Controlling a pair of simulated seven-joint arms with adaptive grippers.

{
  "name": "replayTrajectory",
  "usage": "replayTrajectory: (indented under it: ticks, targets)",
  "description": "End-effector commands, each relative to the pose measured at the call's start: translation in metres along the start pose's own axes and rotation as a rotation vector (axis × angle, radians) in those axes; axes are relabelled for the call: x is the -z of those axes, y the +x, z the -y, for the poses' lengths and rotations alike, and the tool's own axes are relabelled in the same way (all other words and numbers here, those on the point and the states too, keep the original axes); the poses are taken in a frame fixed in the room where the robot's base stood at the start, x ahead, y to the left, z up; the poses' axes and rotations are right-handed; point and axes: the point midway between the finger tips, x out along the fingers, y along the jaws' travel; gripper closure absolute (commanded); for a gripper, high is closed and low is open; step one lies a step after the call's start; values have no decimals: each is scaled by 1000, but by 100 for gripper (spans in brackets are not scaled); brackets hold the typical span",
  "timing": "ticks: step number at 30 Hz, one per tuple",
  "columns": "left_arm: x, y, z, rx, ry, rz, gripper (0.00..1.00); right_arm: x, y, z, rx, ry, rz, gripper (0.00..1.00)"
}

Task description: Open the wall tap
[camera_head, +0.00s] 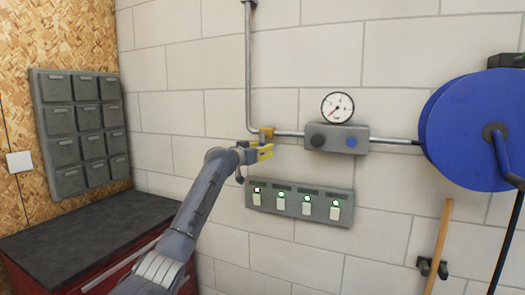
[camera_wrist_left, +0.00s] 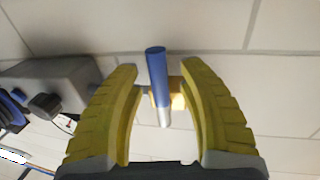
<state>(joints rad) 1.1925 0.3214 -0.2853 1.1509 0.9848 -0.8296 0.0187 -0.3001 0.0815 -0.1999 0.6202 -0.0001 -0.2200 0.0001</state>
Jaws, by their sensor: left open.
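The wall tap (camera_head: 266,133) is a small brass-coloured fitting where the grey pipe bends on the block wall. Its blue lever (camera_wrist_left: 155,68) shows in the left wrist view, with the yellowish tap body (camera_wrist_left: 176,100) behind it. My left gripper (camera_head: 264,152), with yellow fingers, is at the tap, just below its body in the head view. In the left wrist view the fingers are open, one on each side of the lever, with visible gaps to it. Whether the lever lies fully in depth between the fingers is hard to tell. My right gripper is not in view.
Right of the tap, a grey regulator box (camera_head: 337,138) with knobs sits under a round gauge (camera_head: 338,107). A switch panel (camera_head: 299,203) is below. A blue hose reel (camera_head: 470,130) is at the right. A dark-topped bench (camera_head: 70,226) is at the left.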

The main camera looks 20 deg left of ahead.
Motion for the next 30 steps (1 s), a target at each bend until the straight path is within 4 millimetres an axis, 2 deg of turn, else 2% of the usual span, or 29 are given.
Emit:
replayTrajectory:
  ticks: [7, 15, 18, 30]
  targets:
    - [0, 0, 0, 0, 0, 0, 60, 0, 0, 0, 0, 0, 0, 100]
    - [0, 0, 0, 0, 0, 0, 92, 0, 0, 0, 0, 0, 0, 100]
    - [0, 0, 0, 0, 0, 0, 100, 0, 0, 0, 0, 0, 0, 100]
    - [0, 0, 0, 0, -4, 0, 100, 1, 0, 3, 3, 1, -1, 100]
